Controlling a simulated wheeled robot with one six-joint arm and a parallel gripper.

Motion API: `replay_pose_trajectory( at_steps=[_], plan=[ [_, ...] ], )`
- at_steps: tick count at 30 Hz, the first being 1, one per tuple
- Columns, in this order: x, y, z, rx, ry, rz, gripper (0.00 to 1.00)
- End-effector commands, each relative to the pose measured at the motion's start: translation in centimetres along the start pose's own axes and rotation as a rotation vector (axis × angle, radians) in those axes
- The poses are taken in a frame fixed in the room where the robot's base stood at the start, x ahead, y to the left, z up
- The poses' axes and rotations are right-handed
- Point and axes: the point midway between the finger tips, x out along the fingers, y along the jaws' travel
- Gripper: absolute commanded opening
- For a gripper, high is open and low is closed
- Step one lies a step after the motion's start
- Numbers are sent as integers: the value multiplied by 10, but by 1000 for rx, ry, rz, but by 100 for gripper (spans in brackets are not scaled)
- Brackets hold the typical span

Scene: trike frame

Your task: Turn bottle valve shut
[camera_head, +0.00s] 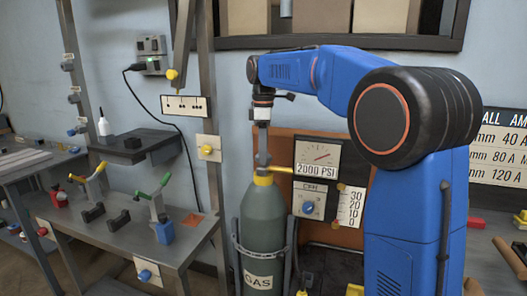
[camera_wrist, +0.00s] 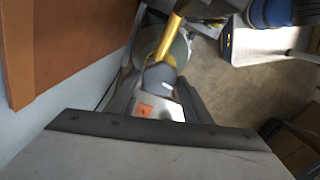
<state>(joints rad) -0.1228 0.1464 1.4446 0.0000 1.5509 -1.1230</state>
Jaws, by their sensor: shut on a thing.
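The grey-green gas bottle (camera_head: 264,215) stands upright in a metal rack, with a "GAS" label on its front. Its yellow neck (camera_head: 263,180) carries the valve, and a yellow pipe (camera_head: 281,170) runs right from it towards the gauges. My gripper (camera_head: 262,162) points straight down onto the bottle's top and is shut on the valve. The valve knob is mostly hidden between the fingers in the head view. In the wrist view a rounded grey part (camera_wrist: 159,76), which looks like the valve knob, shows at my fingertips, with the yellow pipe (camera_wrist: 173,38) beyond it.
A "2000 PSI" gauge (camera_head: 317,158) and a CFH panel with a blue knob (camera_head: 309,203) stand close right of the bottle. A metal post (camera_head: 211,130) rises to the left. A workbench (camera_head: 128,232) with clamps lies further left.

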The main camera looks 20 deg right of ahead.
Motion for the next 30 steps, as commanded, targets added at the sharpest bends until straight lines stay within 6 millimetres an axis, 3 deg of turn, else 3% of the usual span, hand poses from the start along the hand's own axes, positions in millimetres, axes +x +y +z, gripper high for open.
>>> replay_pose_trajectory(
  at_steps=[30],
  plan=[
    [0, 0, 0, 939, 1, 1, 23]
  ],
)
